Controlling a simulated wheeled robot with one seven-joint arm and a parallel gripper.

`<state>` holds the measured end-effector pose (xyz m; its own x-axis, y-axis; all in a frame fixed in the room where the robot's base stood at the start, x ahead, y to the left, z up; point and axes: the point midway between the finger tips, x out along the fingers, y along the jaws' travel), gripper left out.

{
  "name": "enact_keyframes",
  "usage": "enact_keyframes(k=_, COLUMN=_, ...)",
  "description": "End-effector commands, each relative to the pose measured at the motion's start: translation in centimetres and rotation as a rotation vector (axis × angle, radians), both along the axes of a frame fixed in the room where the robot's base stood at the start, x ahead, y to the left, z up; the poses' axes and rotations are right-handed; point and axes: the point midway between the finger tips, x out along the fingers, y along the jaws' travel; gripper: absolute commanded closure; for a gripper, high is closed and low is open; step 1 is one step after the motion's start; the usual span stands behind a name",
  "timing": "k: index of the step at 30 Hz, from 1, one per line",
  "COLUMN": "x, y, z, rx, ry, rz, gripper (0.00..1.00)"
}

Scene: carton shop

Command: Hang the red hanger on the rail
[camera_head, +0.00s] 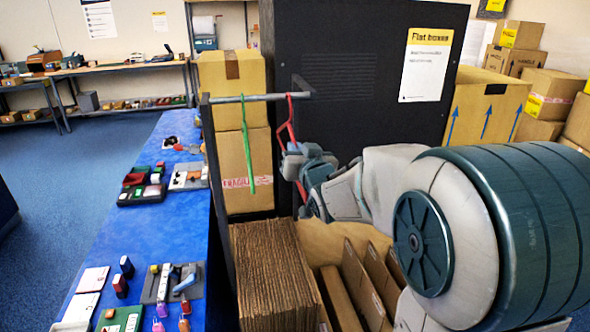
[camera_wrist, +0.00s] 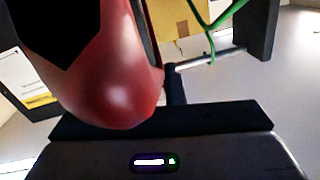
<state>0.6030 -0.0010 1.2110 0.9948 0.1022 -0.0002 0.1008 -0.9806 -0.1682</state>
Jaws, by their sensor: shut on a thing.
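The red hanger (camera_head: 291,128) is in my gripper (camera_head: 292,163), with its hook end up at the height of the rail. The grey rail (camera_head: 262,97) runs across in front of the dark cabinet. The hook overlaps the rail near its right end; I cannot tell whether it rests over the bar or is only in front of it. A green hanger (camera_head: 247,150) hangs on the rail to the left. In the wrist view the red hanger (camera_wrist: 115,85) is large and close, with the rail (camera_wrist: 205,60) and green hanger (camera_wrist: 208,22) beyond it.
The rail's dark post (camera_head: 215,180) stands at the left. Stacked cartons (camera_head: 230,75) are behind the rail. Flat cardboard (camera_head: 268,275) stands in a bin below. A dark cabinet (camera_head: 350,60) backs the rail's right end. A blue table (camera_head: 165,235) with small items is at the left.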

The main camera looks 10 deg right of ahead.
Motion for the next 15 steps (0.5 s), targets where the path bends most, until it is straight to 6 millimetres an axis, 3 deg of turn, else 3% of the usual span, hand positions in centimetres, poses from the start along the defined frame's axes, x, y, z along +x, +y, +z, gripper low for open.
enact_keyframes(k=7, x=-0.3, y=0.0, z=1.4, rx=0.002, ry=0.0, rz=-0.007, gripper=1.0)
enact_keyframes(k=15, x=1.5, y=0.0, z=1.4, rx=0.002, ry=0.001, rz=-0.006, gripper=1.0)
